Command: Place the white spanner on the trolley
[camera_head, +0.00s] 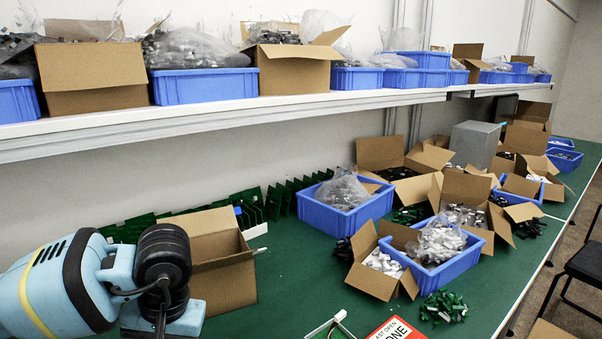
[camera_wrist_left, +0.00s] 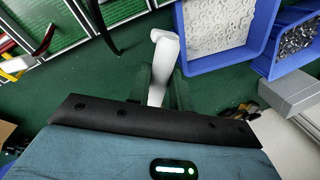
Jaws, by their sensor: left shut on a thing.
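The white spanner (camera_wrist_left: 165,55) shows in the left wrist view as a smooth white piece pointing away from the wrist. My left gripper (camera_wrist_left: 160,82) is shut on it, with one dark finger on each side. The lower end of the spanner is hidden behind the black edge of the gripper body. In the head view part of my left arm shows at the lower left, but its gripper and the spanner do not. My right gripper is in neither view. I cannot make out the trolley in either view.
In the left wrist view, a blue bin of white rings (camera_wrist_left: 268,62) is close right of the spanner, over a green surface. The head view shows a green bench (camera_head: 290,270) crowded with cartons and blue bins (camera_head: 345,217).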

